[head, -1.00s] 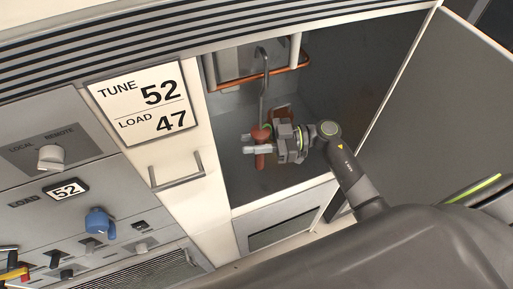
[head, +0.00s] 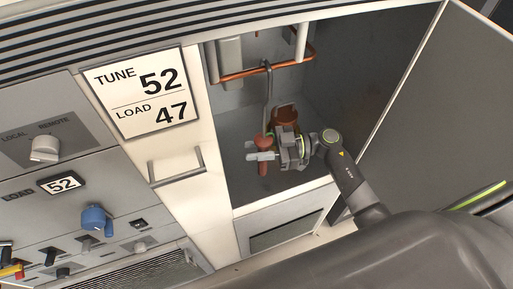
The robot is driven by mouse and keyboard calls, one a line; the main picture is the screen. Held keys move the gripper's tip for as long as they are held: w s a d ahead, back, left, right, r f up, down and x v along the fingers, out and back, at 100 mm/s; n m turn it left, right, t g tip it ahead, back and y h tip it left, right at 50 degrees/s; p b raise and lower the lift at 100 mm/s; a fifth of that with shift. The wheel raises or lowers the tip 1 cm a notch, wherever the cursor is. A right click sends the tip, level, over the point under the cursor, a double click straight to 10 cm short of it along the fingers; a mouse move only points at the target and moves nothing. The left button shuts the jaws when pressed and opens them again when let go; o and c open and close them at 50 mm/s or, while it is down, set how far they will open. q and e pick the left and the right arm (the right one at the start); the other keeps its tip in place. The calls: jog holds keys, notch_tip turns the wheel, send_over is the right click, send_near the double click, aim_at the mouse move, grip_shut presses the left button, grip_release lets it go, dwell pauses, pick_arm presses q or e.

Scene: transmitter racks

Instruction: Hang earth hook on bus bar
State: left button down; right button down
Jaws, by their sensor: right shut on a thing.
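The earth hook (head: 267,100) is a grey metal rod with a bent top and a red-brown handle (head: 263,169). It stands nearly upright inside the open cabinet. The copper bus bar (head: 240,75) runs across the cabinet's upper part and bends at its right end. The hook's bent top overlaps the bar in the picture and appears to lie over it; whether it touches cannot be told. My right gripper (head: 262,156) is shut on the handle, below the bar. My left gripper is out of view.
A brown cylindrical part (head: 286,113) stands behind my right gripper. White posts (head: 301,42) flank the bar. The cabinet's open door (head: 430,110) is at right. A panel with a blue knob (head: 95,218) and a TUNE 52, LOAD 47 sign (head: 148,92) are at left.

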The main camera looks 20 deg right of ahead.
jog(key=c, duration=1.1)
grip_release()
jog(key=shift+d+f, duration=0.1)
jog(key=shift+d, duration=0.05)
jog(key=shift+s+d+b, duration=0.1)
jog(key=shift+d+b, duration=0.2)
jog(key=b+v, duration=0.3)
jog(key=v, duration=0.4)
jog(key=s+p, duration=0.5)
jog(key=s, duration=0.6)
jog(key=shift+f, duration=0.4)
